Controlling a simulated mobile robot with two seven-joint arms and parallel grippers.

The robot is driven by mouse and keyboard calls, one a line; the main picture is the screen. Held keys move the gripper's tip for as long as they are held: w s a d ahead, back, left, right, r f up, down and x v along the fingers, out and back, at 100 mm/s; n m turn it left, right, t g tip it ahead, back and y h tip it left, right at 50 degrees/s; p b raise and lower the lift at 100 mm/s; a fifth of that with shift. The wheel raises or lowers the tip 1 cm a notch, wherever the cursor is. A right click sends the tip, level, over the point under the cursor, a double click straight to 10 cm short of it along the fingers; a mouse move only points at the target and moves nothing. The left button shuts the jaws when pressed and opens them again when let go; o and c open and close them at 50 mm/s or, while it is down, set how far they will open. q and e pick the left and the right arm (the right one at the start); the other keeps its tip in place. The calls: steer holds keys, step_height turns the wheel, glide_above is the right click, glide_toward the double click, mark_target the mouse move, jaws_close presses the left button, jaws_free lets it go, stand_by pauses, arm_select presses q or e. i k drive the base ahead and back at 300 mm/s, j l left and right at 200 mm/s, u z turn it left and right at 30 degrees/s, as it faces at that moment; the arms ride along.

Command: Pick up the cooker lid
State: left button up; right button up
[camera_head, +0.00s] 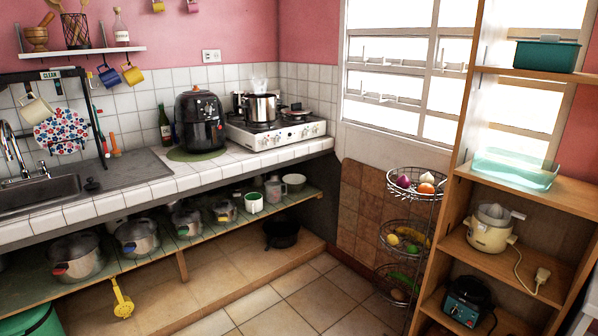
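Neither of my grippers is in view. I cannot single out the cooker lid with certainty. Several metal pots stand in a row on the open shelf under the counter: a large one with a red handle (77,258), one with a blue handle (137,238), one with a green part (186,222) and a smaller one (224,212). Their tops are shaded and too small to tell which wear lids. A steel pot (261,108) steams on the white stove (275,135). A small dark flat item (295,111) lies at the stove's right; I cannot tell what it is.
The green shelf (160,255) runs under the tiled counter (165,187). A yellow slotted ladle (122,300) hangs at its front edge. A wire basket stand (414,182) and a wooden shelf unit (482,265) stand at right. The tiled floor (290,300) between is clear.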

mark_target(297, 108)
steer(key=i+z, duration=0.1)
steer(key=i, duration=0.75)
steer(key=i+j+z, duration=0.15)
steer(key=i, duration=0.65)
